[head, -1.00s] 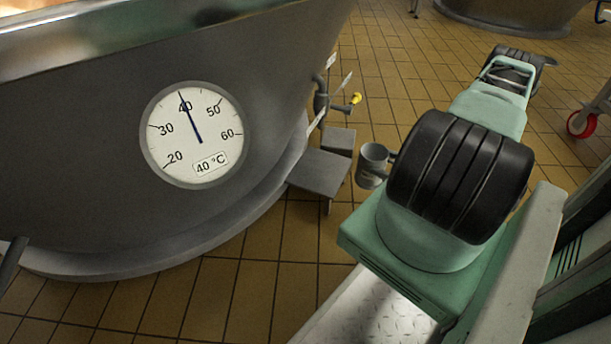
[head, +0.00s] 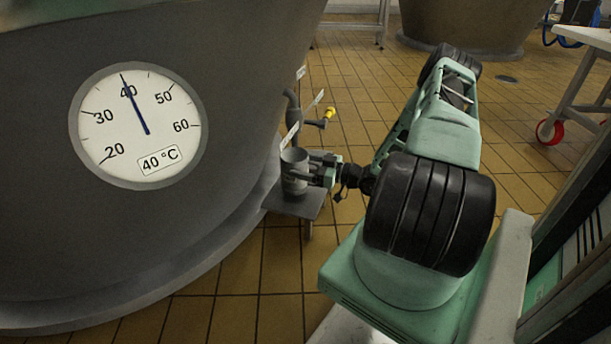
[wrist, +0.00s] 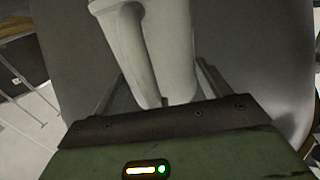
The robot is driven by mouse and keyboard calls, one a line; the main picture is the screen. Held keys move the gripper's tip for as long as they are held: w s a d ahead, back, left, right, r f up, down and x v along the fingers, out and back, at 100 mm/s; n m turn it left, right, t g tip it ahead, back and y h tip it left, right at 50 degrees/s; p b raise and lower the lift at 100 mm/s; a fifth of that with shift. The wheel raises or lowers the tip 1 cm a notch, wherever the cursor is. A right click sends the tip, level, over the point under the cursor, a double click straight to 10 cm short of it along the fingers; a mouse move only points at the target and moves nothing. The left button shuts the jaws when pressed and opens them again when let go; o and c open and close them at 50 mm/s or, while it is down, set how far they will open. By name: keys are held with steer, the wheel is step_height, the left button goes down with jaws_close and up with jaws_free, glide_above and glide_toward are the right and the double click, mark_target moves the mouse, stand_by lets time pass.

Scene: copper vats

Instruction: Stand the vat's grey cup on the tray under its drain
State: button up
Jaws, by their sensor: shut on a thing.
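The grey cup (head: 294,172) is held by my gripper (head: 316,175), which is shut on it. In the head view the cup looks upright and overlaps the grey tray (head: 312,205); whether it touches the tray or hangs above it I cannot tell. The wrist view shows the pale cup (wrist: 175,50) and its handle close up between the fingers of my gripper (wrist: 160,95). The vat's drain pipe (head: 292,110) with a yellow-tipped tap (head: 330,113) rises just behind the cup. The vat (head: 240,80) stands to the left.
A round dial (head: 138,125) on the vat reads 40 °C. A white table (head: 590,38) with a red-wheeled caster stands at the right. Another vat (head: 465,22) stands at the back. The tiled floor between is largely clear.

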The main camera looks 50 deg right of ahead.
steer(key=shift+s+d+f+b, duration=0.1)
steer(key=shift+f+b, duration=0.25)
steer(key=shift+f, duration=0.45)
steer(key=shift+f, duration=0.2)
steer(key=o, duration=1)
steer(key=shift+o, duration=0.2)
steer(key=shift+r, duration=0.1)
